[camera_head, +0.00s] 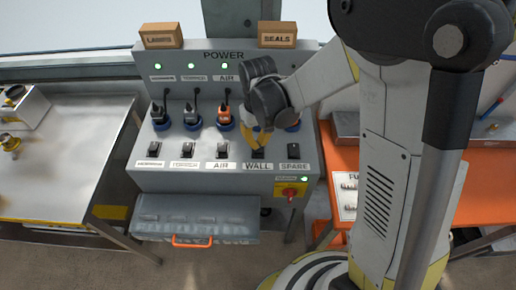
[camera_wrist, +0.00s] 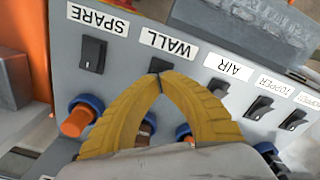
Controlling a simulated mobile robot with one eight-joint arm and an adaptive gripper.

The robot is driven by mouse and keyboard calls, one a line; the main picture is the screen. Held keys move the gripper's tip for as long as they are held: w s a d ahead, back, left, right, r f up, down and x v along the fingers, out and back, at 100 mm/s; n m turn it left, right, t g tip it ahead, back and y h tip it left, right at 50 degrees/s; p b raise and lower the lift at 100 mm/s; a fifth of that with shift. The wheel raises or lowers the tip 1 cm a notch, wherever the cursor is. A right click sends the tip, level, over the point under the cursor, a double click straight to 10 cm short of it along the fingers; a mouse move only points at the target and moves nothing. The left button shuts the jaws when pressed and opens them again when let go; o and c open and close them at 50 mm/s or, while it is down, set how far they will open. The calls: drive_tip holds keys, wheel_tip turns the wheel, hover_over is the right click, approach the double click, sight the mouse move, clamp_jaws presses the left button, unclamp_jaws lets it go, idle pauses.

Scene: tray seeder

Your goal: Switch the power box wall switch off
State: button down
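The grey power box (camera_head: 150,178) stands in the middle of the head view, with a row of black rocker switches along its front. The WALL switch (camera_head: 258,153) is above its WALL label (camera_head: 257,167); in the wrist view the switch (camera_wrist: 160,65) is partly covered by my fingertips. My gripper (camera_head: 256,142) is over this switch, its yellow fingers brought together at the tips in the wrist view (camera_wrist: 159,77), with nothing visible between them. I cannot tell whether the tips touch the switch or which way it is set. The wall lamp is hidden behind my arm.
The SPARE switch (camera_head: 294,151) and AIR switch (camera_head: 222,151) flank the WALL switch closely. Plugs, including an orange one (camera_head: 224,114), stand behind the row. A red knob (camera_head: 291,192) is at lower right. Boxes marked LABELS (camera_head: 161,36) and SEALS (camera_head: 277,35) sit on top.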

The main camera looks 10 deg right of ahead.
sight(258, 151)
drive_tip(key=shift+f+b, duration=1.5)
drive_tip(key=shift+f, duration=0.3)
idle(0.5)
drive_tip(key=shift+r, duration=0.1)
drive_tip(key=shift+r+p, duration=2.45)
drive_tip(key=shift+r, duration=1)
drive_tip(key=s+d+r+m+t+b, duration=0.3)
drive_tip(key=s+d+r+t, duration=0.4)
drive_tip(key=s+d+r, duration=0.3)
drive_tip(key=s+r+b, duration=0.1)
drive_tip(key=s+r, duration=0.1)
drive_tip(key=s, duration=0.1)
drive_tip(key=shift+m, duration=0.4)
